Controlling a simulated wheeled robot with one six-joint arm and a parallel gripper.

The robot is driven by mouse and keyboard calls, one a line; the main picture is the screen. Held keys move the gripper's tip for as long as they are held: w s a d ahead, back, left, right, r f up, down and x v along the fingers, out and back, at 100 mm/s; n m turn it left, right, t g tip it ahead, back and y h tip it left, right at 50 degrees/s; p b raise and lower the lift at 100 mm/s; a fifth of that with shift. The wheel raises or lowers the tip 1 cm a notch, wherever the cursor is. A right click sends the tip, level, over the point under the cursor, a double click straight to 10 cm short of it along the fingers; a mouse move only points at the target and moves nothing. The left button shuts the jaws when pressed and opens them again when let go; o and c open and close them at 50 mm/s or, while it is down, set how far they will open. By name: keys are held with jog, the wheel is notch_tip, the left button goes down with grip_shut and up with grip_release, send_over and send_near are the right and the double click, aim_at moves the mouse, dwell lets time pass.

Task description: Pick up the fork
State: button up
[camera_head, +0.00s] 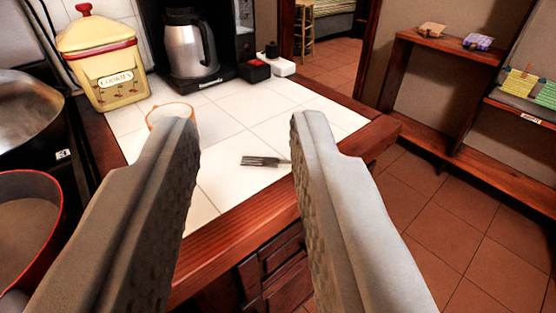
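The fork (262,161) lies flat on the white tiled counter (226,186), near its wooden front edge. Its tines point left, and its right end is hidden behind my gripper's right finger. My gripper (245,130) is open and empty, with its two grey fingers wide apart. In the picture the fork shows between the fingertips, toward the right one. The fingers appear nearer to me than the fork, and I see no contact with it.
An orange-rimmed cup (170,110) stands partly behind the left finger. A yellow cookie jar (102,60) and a coffee maker (190,48) stand at the back. Pans (25,225) are at the left. Wooden shelves (450,48) stand at the right beyond open tiled floor.

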jog(key=shift+o, duration=0.4)
jog(key=o, duration=0.3)
jog(key=shift+o, duration=0.2)
jog(key=n+g, duration=1.6)
jog(key=g, duration=0.1)
send_over(270, 161)
notch_tip(270, 161, down, 4)
jog(key=f, duration=1.2)
jog(key=shift+s+d, duration=0.2)
jog(key=shift+d, duration=0.05)
jog(key=shift+w+a+f, duration=0.1)
jog(key=shift+f, duration=1.2)
jog(key=shift+w+a+f, duration=0.1)
jog(key=shift+f, duration=1.2)
jog(key=shift+f, duration=0.1)
grip_shut()
